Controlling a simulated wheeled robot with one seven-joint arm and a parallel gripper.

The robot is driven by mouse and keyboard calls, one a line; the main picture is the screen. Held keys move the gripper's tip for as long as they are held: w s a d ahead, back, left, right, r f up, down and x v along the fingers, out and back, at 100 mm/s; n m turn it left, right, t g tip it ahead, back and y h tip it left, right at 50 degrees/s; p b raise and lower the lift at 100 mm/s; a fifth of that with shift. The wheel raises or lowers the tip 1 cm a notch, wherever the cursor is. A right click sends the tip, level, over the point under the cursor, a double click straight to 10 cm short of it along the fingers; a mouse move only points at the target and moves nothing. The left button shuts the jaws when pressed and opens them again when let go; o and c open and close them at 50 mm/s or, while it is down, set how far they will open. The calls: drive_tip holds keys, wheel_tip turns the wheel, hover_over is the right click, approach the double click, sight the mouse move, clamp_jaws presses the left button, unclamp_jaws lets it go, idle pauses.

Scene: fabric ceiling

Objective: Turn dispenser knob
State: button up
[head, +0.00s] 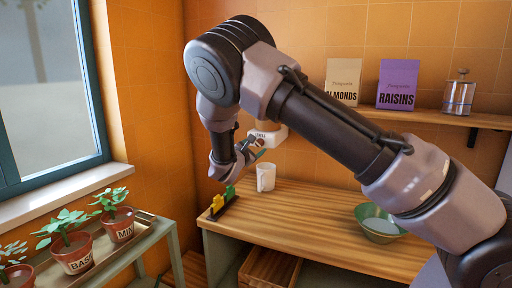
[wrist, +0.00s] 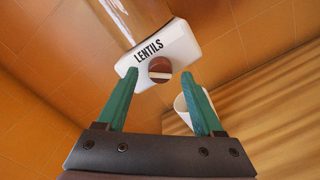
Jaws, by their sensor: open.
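The dispenser is a white box marked LENTILS (wrist: 165,50), mounted at the orange tiled wall. Its round brown knob (wrist: 160,69) has a pale bar across it and faces my gripper. In the head view the dispenser (head: 281,134) is partly hidden behind my arm. My gripper (wrist: 160,76) is open, with its two green fingers apart on either side of the knob in the wrist view. I cannot tell how far short of the knob the fingertips are. A white mug (head: 266,177) stands on the wooden counter below the dispenser; its rim shows behind the right finger.
Potted herbs (head: 118,224) stand by the window.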

drive_tip(key=shift+w+d, duration=0.1)
drive_tip(key=shift+w, duration=0.1)
clamp_jaws()
drive_tip(key=m, duration=0.4)
drive_tip(key=shift+m, duration=0.4)
unclamp_jaws()
drive_tip(key=v, duration=1)
drive_tip(key=shift+s, duration=0.4)
